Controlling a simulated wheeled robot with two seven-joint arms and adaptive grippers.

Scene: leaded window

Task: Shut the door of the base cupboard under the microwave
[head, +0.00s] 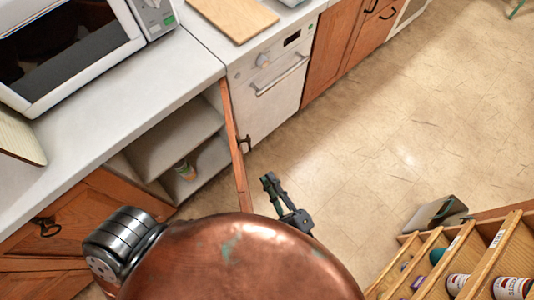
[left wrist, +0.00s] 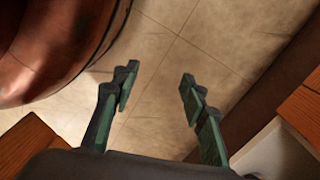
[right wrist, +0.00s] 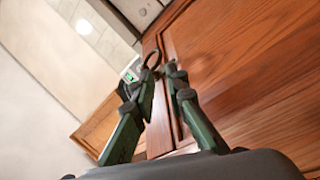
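The white microwave (head: 75,45) stands on the counter at the upper left of the head view. Below it the base cupboard (head: 165,135) is open, with pale shelves inside. Its wooden door (head: 237,150) stands swung out, nearly edge-on, with a dark handle (head: 245,143) on its right face. My right gripper (head: 270,182) is right of the door, on the handle side. The right wrist view shows its fingers (right wrist: 152,82) partly apart and empty, with a wooden panel (right wrist: 235,65) and handle (right wrist: 152,58) beyond. My left gripper (left wrist: 157,82) is open and empty over floor; the head view hides it.
A white dishwasher (head: 270,90) adjoins on the right. A wooden rack (head: 425,262) with several cans stands at the lower right. Clear floor (head: 370,140) lies between. My copper-coloured body covers the bottom centre.

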